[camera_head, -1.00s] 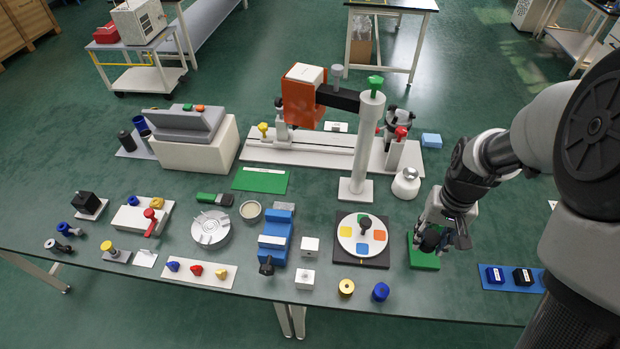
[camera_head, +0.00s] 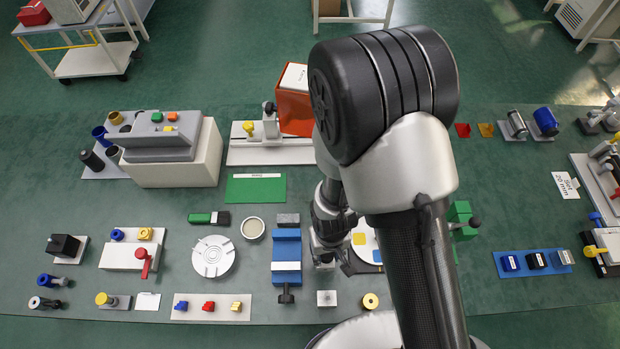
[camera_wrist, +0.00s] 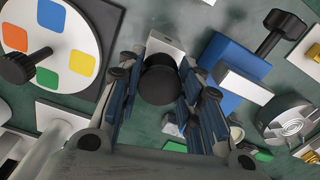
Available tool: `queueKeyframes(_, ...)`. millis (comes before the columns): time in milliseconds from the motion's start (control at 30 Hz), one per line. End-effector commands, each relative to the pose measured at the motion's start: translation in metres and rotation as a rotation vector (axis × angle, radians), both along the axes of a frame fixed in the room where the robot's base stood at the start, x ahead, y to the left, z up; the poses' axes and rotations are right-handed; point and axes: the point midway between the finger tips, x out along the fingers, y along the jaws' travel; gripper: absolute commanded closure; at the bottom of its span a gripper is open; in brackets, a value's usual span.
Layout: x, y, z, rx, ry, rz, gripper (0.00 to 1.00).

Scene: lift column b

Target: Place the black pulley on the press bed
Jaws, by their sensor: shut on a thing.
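My gripper (camera_head: 333,262) is over the middle front of the table, between the blue vise (camera_head: 286,250) and the colored disc plate (camera_head: 362,242). In the wrist view my gripper (camera_wrist: 158,92) is shut on a dark round piece, the black pulley (camera_wrist: 160,84), between its fingers. A white block (camera_wrist: 166,45) shows beyond it, and the pulley appears held above the table. In the head view the pulley is hidden by my gripper. The orange-and-white machine head (camera_head: 295,103) is partly hidden by my arm. I cannot tell which surface is the press bed.
A grey slotted disc (camera_head: 213,257) and a green mat (camera_head: 255,188) lie to the left. A small white block (camera_head: 326,299) and a yellow ring (camera_head: 370,301) are near the front edge. A blue tray (camera_head: 535,263) lies to the right. My arm covers the center.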

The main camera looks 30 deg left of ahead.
Motion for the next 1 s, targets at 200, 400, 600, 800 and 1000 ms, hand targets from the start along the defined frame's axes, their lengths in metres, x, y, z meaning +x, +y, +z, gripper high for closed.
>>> queueKeyframes(200,0.021,0.019,-0.003,0.005,-0.006,0.018,0.8)
queueKeyframes(400,0.07,0.045,-0.004,0.005,-0.005,0.017,0.8)
queueKeyframes(600,0.114,0.069,-0.004,0.004,-0.005,0.017,0.8)
queueKeyframes(800,0.15,0.089,-0.005,0.003,-0.003,0.018,0.8)
queueKeyframes(1000,0.151,0.089,-0.031,-0.001,0.001,0.019,0.8)
